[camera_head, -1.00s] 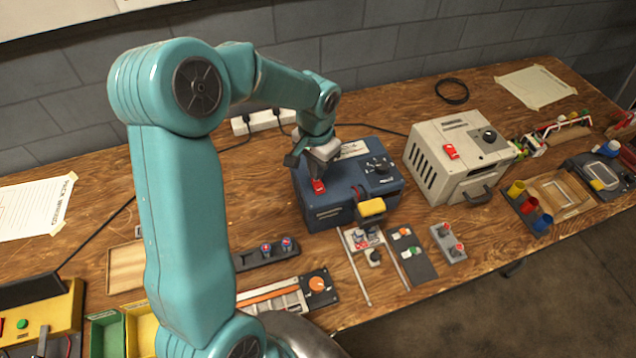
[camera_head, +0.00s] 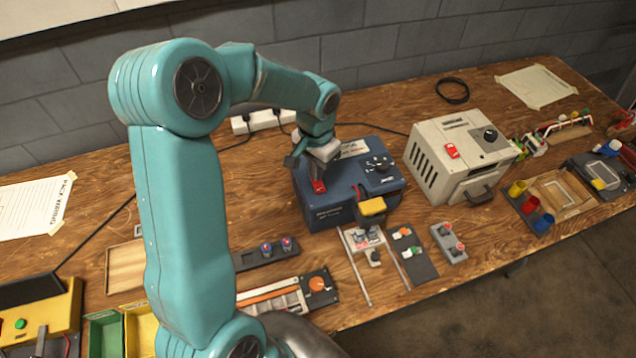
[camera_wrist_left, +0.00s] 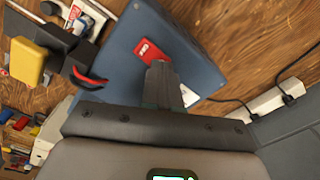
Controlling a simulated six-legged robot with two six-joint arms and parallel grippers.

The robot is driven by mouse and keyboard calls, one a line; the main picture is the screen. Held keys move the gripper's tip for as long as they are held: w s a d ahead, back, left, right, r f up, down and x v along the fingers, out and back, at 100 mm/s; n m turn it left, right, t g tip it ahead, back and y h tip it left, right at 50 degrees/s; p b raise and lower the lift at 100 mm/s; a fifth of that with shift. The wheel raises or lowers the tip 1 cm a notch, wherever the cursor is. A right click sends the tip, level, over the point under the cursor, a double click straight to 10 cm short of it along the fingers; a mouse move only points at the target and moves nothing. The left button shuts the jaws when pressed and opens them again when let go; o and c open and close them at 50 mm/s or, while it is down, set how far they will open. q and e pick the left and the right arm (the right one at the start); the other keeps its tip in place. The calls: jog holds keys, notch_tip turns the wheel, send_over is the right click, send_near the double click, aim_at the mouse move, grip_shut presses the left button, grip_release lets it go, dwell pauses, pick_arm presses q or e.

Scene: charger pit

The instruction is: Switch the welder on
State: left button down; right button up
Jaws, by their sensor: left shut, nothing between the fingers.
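The welder (camera_head: 335,212) is a dark blue box on the wooden bench, with a red rocker switch (camera_head: 319,187) on its top left and a black knob (camera_head: 376,164) on its top right. My left gripper (camera_head: 318,170) is over the left of its top, directly behind the switch. In the left wrist view the shut, empty fingers (camera_wrist_left: 158,66) reach the edge of the red switch (camera_wrist_left: 150,50) and cover a little of it. They look very close to it; I cannot tell whether they touch. My right gripper is not in view.
A beige box (camera_head: 435,167) with its own red switch (camera_head: 452,151) stands to the right. A yellow-topped head (camera_head: 371,206) is at the welder's front. A white power strip (camera_head: 262,121) lies behind. Small panels and trays crowd the front of the bench.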

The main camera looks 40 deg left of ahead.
pick_arm(q)
jog(key=shift+f+b, duration=0.6)
jog(key=shift+f, duration=0.15)
jog(key=shift+r, duration=0.2)
notch_tip(320, 180, up, 5)
jog(key=p, duration=0.4)
jog(key=shift+r+p, duration=0.7)
jog(key=shift+r, duration=0.25)
jog(key=shift+f, duration=0.1)
